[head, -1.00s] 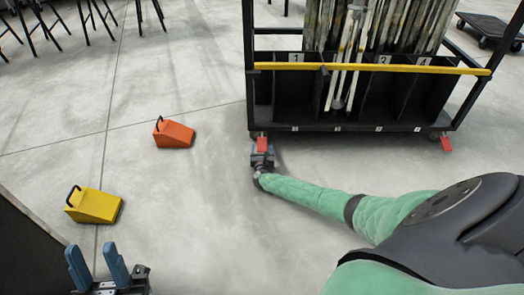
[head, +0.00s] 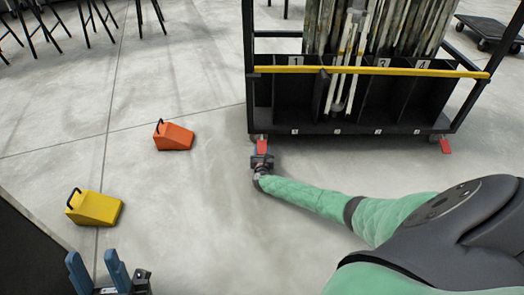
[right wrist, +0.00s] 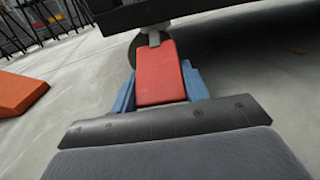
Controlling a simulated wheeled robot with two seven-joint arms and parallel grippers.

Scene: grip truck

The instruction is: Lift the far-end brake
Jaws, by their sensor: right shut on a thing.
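The black cart (head: 350,127) stands at the upper right with a red brake pedal at each front corner. The left red brake pedal (head: 262,147) is by the caster under the cart's left corner. The right red pedal (head: 445,146) is at the other corner, with no gripper near it. My right gripper (head: 262,160) is at the left pedal. In the right wrist view the red pedal (right wrist: 158,72) sits between its blue fingers, which are shut on it; the caster (right wrist: 150,45) is just behind. My left gripper (head: 113,272) is open and empty at the bottom left.
An orange wedge chock (head: 174,137) and a yellow wedge chock (head: 94,207) lie on the floor to the left. A yellow bar (head: 400,69) crosses the cart's front, with long poles standing in its numbered bins. The floor between chocks and cart is clear.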

